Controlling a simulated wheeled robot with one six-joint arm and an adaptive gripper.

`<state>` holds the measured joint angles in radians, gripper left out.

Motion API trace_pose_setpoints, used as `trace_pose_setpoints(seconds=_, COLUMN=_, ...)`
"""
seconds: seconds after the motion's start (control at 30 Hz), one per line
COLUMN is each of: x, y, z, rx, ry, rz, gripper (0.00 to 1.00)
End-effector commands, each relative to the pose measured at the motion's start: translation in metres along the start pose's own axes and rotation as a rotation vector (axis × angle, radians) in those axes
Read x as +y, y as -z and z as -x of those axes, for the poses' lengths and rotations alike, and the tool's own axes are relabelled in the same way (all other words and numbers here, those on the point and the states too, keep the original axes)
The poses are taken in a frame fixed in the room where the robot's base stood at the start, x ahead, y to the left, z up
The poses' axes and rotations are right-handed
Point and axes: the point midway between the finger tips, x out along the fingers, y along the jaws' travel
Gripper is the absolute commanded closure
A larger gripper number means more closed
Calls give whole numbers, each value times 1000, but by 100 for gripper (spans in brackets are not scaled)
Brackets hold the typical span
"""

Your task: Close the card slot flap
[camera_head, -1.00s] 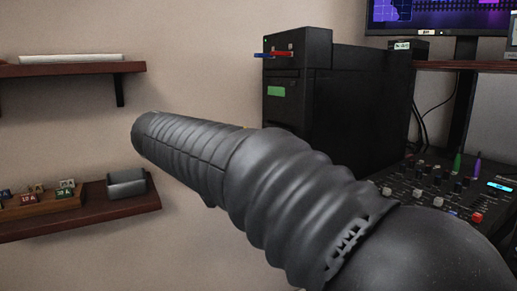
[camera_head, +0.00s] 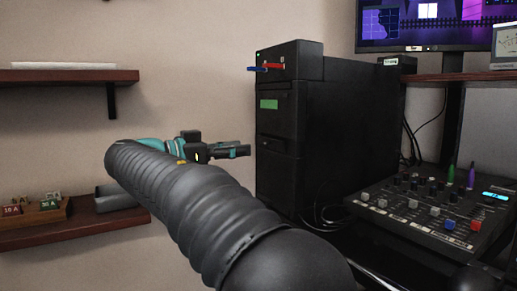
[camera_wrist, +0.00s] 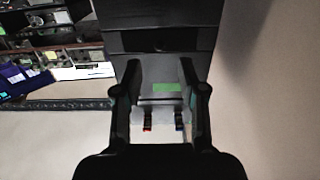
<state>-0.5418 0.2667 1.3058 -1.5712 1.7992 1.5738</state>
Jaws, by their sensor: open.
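A tall black cabinet (camera_head: 305,130) has a green label (camera_head: 270,104) on its front and a blue lever (camera_head: 257,69) and red lever (camera_head: 275,66) near its top. A dark front panel (camera_head: 272,146) with a small recess sits below the label; I cannot tell which part is the card slot flap or how far open it is. My gripper (camera_head: 246,151) is open and empty, just left of the cabinet front. In the wrist view the cabinet (camera_wrist: 205,20) appears inverted, with the green label (camera_wrist: 166,88) between my open fingers (camera_wrist: 160,66).
A control panel with knobs and sliders (camera_head: 425,212) lies right of the cabinet, with cables between. A monitor (camera_head: 415,28) stands behind. Two wall shelves are at left; the lower one (camera_head: 85,231) holds a grey tray (camera_head: 116,197) and small labelled blocks.

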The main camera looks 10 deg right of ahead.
Motion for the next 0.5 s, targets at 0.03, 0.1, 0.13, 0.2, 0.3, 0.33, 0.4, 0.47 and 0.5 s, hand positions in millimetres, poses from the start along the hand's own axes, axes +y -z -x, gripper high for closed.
trace_pose_setpoints(seconds=0.03, x=1, y=0, z=-11, rx=0, ry=-3, rz=0, gripper=59)
trace_pose_setpoints(seconds=0.1, x=1, y=0, z=-22, rx=0, ry=-3, rz=0, gripper=59)
trace_pose_setpoints(seconds=0.13, x=1, y=0, z=-27, rx=0, ry=-3, rz=0, gripper=59)
trace_pose_setpoints(seconds=0.2, x=1, y=0, z=-37, rx=-1, ry=-2, rz=1, gripper=59)
trace_pose_setpoints(seconds=0.3, x=0, y=0, z=-48, rx=-1, ry=-1, rz=1, gripper=59)
trace_pose_setpoints(seconds=0.33, x=0, y=0, z=-50, rx=-1, ry=-1, rz=1, gripper=59)
trace_pose_setpoints(seconds=0.4, x=0, y=0, z=-55, rx=-1, ry=0, rz=1, gripper=59)
trace_pose_setpoints(seconds=0.47, x=0, y=0, z=-58, rx=-1, ry=0, rz=1, gripper=59)
trace_pose_setpoints(seconds=0.5, x=0, y=0, z=-59, rx=-1, ry=0, rz=1, gripper=59)
